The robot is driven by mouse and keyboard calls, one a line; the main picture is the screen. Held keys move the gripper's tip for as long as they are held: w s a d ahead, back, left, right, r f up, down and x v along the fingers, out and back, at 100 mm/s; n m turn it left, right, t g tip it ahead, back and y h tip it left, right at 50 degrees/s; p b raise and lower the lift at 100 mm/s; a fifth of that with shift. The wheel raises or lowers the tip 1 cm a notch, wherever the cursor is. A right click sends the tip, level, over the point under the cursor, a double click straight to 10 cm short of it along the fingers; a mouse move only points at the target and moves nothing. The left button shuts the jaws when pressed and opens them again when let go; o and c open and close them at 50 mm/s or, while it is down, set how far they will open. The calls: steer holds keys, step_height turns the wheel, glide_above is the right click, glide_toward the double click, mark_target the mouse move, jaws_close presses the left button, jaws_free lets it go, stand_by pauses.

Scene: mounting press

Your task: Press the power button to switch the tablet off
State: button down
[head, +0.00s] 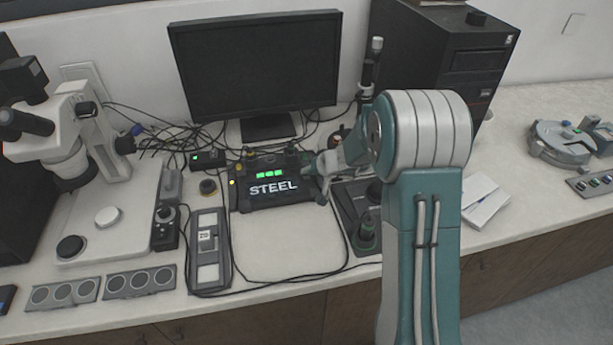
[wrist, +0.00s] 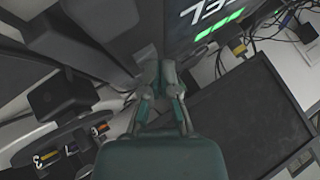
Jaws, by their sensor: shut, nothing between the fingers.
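The tablet (head: 275,205) is a dark, thick-framed device on the bench in front of the monitor. Its lit screen shows white "STEEL" lettering and green marks. In the wrist view part of the lit tablet screen (wrist: 192,28) shows at the top, with white characters and green bars. My gripper (head: 318,170) is at the tablet's right edge in the head view. In the wrist view my gripper (wrist: 167,68) is shut and empty, its tips close to the tablet's dark edge. I cannot tell whether they touch it. I cannot make out the power button.
A monitor (head: 255,65) stands behind the tablet, with loose cables (head: 165,135) to its left. A microscope (head: 65,150) is at the left. A black tower (head: 430,50) stands behind my arm. A dark base with a green-footed knob (head: 366,232) is right of the tablet.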

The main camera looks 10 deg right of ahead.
mark_target(308, 177)
steer(key=shift+f, duration=0.2)
stand_by(0.5)
steer(key=shift+r, duration=0.8)
steer(key=shift+r, duration=0.1)
steer(key=shift+r, duration=2.45)
